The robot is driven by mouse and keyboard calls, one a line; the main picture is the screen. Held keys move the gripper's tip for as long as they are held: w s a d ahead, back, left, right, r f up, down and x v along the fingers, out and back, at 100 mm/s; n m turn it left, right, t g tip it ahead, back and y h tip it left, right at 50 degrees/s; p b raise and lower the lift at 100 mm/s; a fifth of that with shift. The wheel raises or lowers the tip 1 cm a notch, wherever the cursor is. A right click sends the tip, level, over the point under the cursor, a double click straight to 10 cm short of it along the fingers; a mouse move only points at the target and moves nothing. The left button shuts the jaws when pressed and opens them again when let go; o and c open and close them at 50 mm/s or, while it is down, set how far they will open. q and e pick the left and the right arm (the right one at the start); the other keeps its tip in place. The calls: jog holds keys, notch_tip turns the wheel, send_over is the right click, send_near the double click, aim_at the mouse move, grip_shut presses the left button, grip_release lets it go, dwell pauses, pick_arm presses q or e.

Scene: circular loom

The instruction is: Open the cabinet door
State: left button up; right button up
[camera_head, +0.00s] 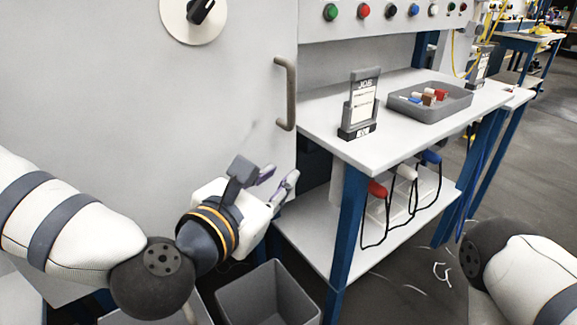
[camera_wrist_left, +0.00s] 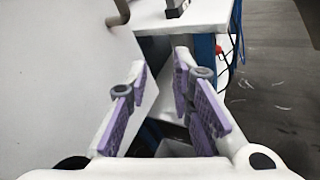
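The cabinet door (camera_head: 120,95) is a large pale grey panel filling the left of the head view and the left of the wrist view (camera_wrist_left: 60,60). Its grey vertical bar handle (camera_head: 291,95) is near its right edge; the handle's lower end shows at the top of the wrist view (camera_wrist_left: 119,13). My left gripper (camera_head: 279,178) is below the handle, apart from it. In the wrist view its purple-padded fingers (camera_wrist_left: 162,85) are spread with nothing between them. The door looks shut. My right gripper is out of view.
A workbench (camera_head: 415,140) stands right of the door, holding a job sign (camera_head: 360,105) and a grey tray (camera_head: 430,101) of small blocks. Colored cabled tools (camera_head: 377,188) hang beneath. A grey bin (camera_head: 267,295) is below my left gripper. A black rotary switch (camera_head: 200,11) is on the panel.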

aim_at(289, 95)
pick_arm(q)
jog(key=w+a+r+n+t, duration=0.25)
jog(key=r+n, duration=0.25)
jog(key=r, duration=0.4)
jog(key=shift+m, duration=0.3)
jog(key=x, duration=1.2)
jog(key=shift+d+f, duration=0.1)
jog(key=shift+d, duration=0.15)
jog(key=shift+s, duration=0.1)
grip_shut()
